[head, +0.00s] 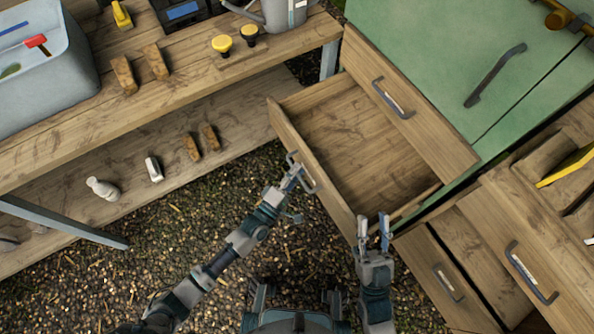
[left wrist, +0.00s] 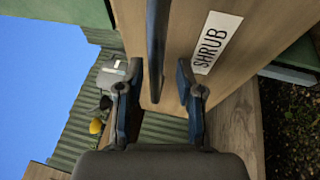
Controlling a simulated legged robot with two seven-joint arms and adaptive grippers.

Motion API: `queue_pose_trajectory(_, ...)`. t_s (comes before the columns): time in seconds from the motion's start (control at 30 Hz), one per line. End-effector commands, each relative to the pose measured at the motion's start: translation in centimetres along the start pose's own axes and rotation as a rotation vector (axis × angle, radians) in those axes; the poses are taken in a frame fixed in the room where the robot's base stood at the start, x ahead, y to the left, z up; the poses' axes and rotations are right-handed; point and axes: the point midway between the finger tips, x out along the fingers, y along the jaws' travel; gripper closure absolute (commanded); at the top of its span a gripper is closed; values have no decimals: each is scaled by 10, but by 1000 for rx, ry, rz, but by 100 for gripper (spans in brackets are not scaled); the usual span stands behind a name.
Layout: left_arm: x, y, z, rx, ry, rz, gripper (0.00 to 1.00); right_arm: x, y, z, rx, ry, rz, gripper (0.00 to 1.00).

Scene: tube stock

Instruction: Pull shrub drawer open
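The shrub drawer (head: 281,119) is a wooden drawer standing well out of the green cabinet, with an empty interior. Its front carries a dark bar handle (head: 302,172). In the left wrist view, a white label (left wrist: 215,42) reads SHRUB beside the handle (left wrist: 156,50). My left gripper (head: 294,174) is at the handle. In the left wrist view its two fingers (left wrist: 160,80) are apart, with the handle between them and gaps visible on both sides. My right gripper (head: 373,224) is open and empty near the drawer's right front corner.
A closed drawer front (head: 405,110) sits above the open drawer, under the green cabinet door (head: 440,60). Other drawers (head: 505,265) stand at the right, some pulled out. A wooden bench (head: 190,85) with a grey bin (head: 50,90) is at the left. Gravel ground (head: 165,245) is clear.

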Motion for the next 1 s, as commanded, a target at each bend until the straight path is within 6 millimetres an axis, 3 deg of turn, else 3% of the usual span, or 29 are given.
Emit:
queue_pose_trajectory(0.53, -104, -4, 0, 1, -1, -8, 63, 0, 0, 0, 1, -3, 1, 63)
queue_pose_trajectory(0.7, -116, -3, -1, 0, 0, -6, 63, 0, 0, 0, 2, -3, 1, 63)
queue_pose_trajectory(1.0, -117, -3, 0, 0, 0, -6, 63, 0, 0, 2, 2, -5, 1, 63)
